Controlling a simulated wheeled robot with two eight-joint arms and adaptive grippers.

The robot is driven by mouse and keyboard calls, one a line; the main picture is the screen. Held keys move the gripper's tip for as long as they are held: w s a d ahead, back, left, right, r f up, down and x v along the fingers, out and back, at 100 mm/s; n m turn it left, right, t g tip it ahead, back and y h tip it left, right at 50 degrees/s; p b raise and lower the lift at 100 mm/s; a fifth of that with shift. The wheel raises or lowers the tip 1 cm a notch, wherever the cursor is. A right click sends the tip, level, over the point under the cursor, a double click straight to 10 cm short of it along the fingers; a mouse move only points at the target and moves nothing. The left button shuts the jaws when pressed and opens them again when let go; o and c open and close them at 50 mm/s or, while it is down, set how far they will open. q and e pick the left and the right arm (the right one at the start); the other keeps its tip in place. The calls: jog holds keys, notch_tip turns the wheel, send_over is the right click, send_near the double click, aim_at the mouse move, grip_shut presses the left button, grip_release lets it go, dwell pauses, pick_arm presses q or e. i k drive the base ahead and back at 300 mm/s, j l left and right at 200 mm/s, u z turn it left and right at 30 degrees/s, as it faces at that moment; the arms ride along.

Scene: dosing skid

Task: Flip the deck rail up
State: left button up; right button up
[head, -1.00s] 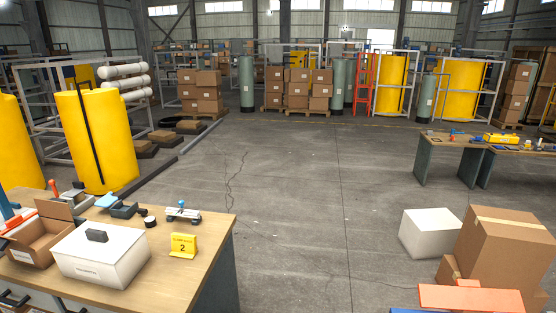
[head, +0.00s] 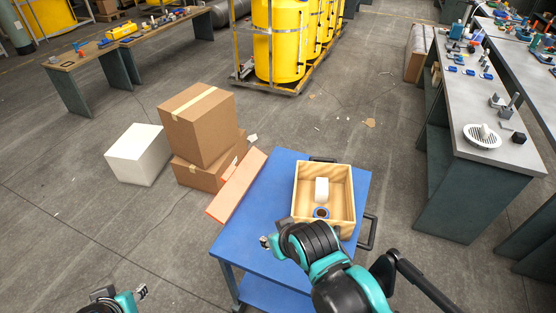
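A blue cart (head: 262,212) stands in front of me in the head view. I cannot tell for sure which part is the deck rail. A black bar handle (head: 368,234) sticks out at the cart's right side, and another dark handle (head: 322,159) shows at its far edge. A long orange panel (head: 238,184) lies along the cart's left side. My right gripper (head: 268,241) is over the cart's near left part, apart from both handles; its finger opening is too small to tell. My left gripper (head: 141,292) is low at the left, over the floor, away from the cart.
A grey workbench (head: 462,115) is at the right, with open floor between.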

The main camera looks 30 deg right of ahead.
aim_at(237, 180)
jog(key=i+j+z, duration=0.45)
jog(key=j+z, duration=0.25)
jog(key=i+j+z, duration=0.15)
jog(key=j+z, duration=0.55)
jog(key=i+j, duration=0.05)
